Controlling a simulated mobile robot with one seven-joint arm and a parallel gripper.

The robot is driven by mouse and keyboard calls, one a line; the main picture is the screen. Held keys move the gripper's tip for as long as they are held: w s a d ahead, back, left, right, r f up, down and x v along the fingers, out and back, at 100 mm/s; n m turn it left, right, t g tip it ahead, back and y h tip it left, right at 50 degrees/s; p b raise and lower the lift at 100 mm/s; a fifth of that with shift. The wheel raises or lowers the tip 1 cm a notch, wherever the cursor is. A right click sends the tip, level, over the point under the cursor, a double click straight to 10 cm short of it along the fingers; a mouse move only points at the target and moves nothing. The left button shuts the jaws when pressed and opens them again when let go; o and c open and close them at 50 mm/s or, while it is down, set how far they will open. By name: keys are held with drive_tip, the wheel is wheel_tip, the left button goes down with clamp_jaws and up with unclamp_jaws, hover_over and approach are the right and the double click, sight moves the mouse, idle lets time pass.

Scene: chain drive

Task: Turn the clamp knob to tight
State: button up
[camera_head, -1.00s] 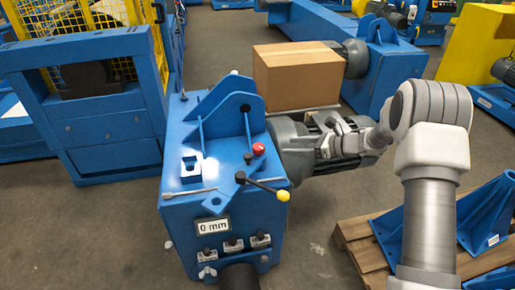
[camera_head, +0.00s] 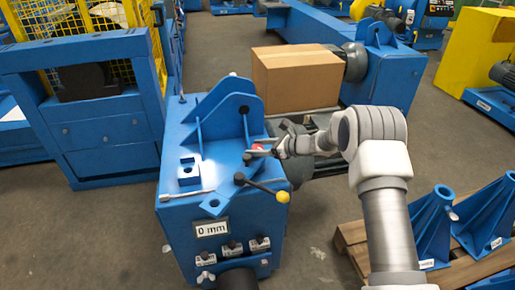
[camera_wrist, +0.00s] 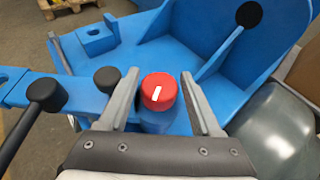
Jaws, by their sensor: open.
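The clamp knob (camera_wrist: 159,92) is red with a white pointer line on its top and sits on the blue machine (camera_head: 182,222). In the wrist view it lies between the two fingers of my gripper (camera_wrist: 150,90), with a gap on each side. The white line is nearly upright in that view, leaning slightly. In the head view my gripper (camera_head: 262,150) is at the knob, and its fingers hide most of the red knob (camera_head: 258,147). My gripper is open and does not hold the knob.
A lever with a yellow ball (camera_head: 283,197) stands in front of the knob; black knobs (camera_wrist: 47,94) show beside my gripper. A "0 mm" plate (camera_head: 212,229) is on the machine. A cardboard box (camera_head: 297,78) is behind. A pallet (camera_head: 352,240) with blue brackets is at right.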

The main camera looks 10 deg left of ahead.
clamp_jaws()
drive_tip(key=shift+f+m+t+b, duration=0.2)
drive_tip(key=shift+m+t+b, duration=0.3)
drive_tip(key=shift+b, duration=0.7)
drive_tip(key=m+t+h+b, duration=0.1)
drive_tip(key=t+b, duration=0.1)
drive_tip(key=b, duration=0.2)
drive_tip(key=shift+m, duration=0.4)
drive_tip(key=shift+r+m+t+h+b, duration=0.1)
drive_tip(key=shift+m+t+h+b, duration=0.4)
drive_tip(key=shift+b, duration=0.55)
drive_tip(key=shift+r+m+t+b, duration=0.15)
drive_tip(key=shift+m+t+b, duration=0.25)
drive_tip(key=shift+h, duration=0.3)
unclamp_jaws()
